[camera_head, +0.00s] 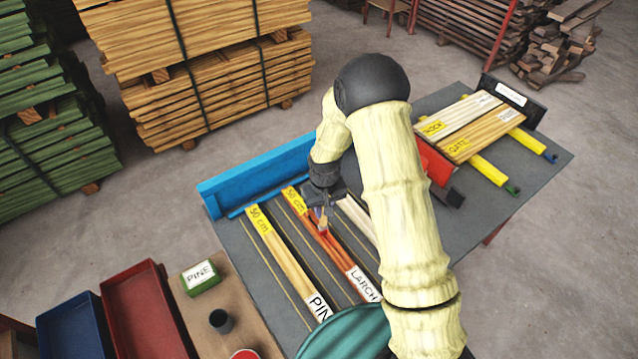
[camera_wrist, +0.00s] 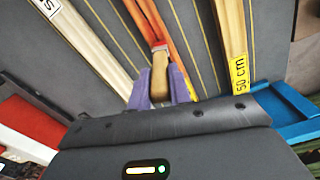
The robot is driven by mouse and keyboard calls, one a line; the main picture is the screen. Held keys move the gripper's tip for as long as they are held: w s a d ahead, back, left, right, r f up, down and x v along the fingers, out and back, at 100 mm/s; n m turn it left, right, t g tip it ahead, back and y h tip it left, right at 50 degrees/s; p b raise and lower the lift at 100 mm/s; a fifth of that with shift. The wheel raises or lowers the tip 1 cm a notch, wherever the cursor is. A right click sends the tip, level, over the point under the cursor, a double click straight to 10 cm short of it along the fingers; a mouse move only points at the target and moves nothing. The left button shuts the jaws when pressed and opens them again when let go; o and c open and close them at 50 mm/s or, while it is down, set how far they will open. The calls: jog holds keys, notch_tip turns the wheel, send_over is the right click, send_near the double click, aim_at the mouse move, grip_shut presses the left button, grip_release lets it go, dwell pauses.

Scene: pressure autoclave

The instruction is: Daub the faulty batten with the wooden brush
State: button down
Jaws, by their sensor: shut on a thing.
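My gripper (camera_head: 324,203) is shut on the handle of the wooden brush (camera_wrist: 159,76), between purple fingers in the wrist view (camera_wrist: 160,88). The brush points down at the orange larch battens (camera_head: 326,247), near their 50 cm label. Its tip is over or on them in the wrist view (camera_wrist: 177,32); I cannot tell whether it touches. The pine battens (camera_head: 277,260) lie to the left in the head view. Pale battens (camera_head: 358,222) lie to the right, partly hidden by my arm. I cannot make out which batten is faulty.
A blue stop rail (camera_head: 258,180) edges the grey table. A red block (camera_head: 435,163) and a rack of labelled boards (camera_head: 470,125) stand at right. A side bench carries a green PINE box (camera_head: 200,278) and a dark cup (camera_head: 221,321). Red (camera_head: 146,315) and blue trays (camera_head: 75,328) stand at left.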

notch_tip(320, 180, up, 8)
jog(key=p, duration=0.5)
jog(key=shift+w+a, duration=0.45)
jog(key=shift+w+d, duration=0.15)
jog(key=shift+w, duration=0.05)
jog(key=shift+s, duration=0.15)
dwell(0.3)
